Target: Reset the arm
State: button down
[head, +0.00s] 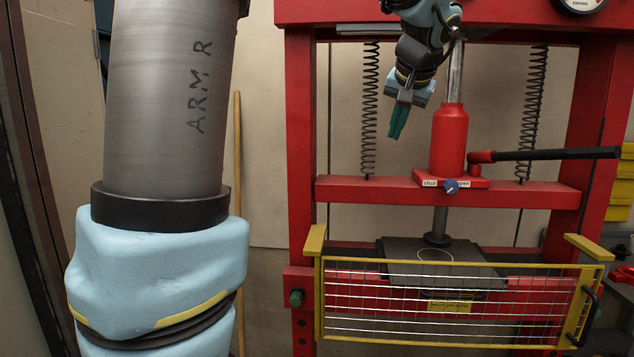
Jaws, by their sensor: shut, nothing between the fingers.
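My gripper (398,122) hangs in the upper middle of the head view, with green fingers pointing down and slightly left. The fingers are together and hold nothing. It is in front of the red press frame, left of the red jack (450,140), and apart from both as far as I can tell. My own arm, light blue with a grey tube marked "ARM R", fills the left of the view.
The red press frame (300,110) has a black lever handle (560,154), a valve knob (451,186) between "shut" and "open" labels, and two springs. A yellow-framed mesh guard (450,305) stands before the dark press plate (400,255). Yellow bins (622,185) are at the right edge.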

jog(key=s+a+f+g, duration=0.1)
jog(key=s+a+f, duration=0.2)
jog(key=a+f, duration=0.3)
jog(key=s+a+f+n+g, duration=0.1)
jog(key=s+a+f+g, duration=0.1)
jog(key=a+f, duration=0.4)
jog(key=s+a+f+n+g, duration=0.1)
jog(key=s+a+f+g, duration=0.1)
jog(key=a+f, duration=0.4)
jog(key=shift+s+a+f, duration=0.1)
jog(key=shift+s+f, duration=0.15)
jog(key=shift+f, duration=0.6)
jog(key=shift+s+f, duration=0.3)
jog(key=shift+f, duration=0.5)
jog(key=shift+s+a+f, duration=0.1)
jog(key=shift+s+f, duration=0.15)
jog(key=shift+f, duration=0.6)
jog(key=s+a+f+n+g, duration=0.1)
jog(key=s+a+f+n, duration=0.1)
jog(key=s+a+f, duration=0.2)
jog(key=s+f, duration=0.1)
jog(key=s, duration=0.2)
jog(key=shift+a+f, duration=0.4)
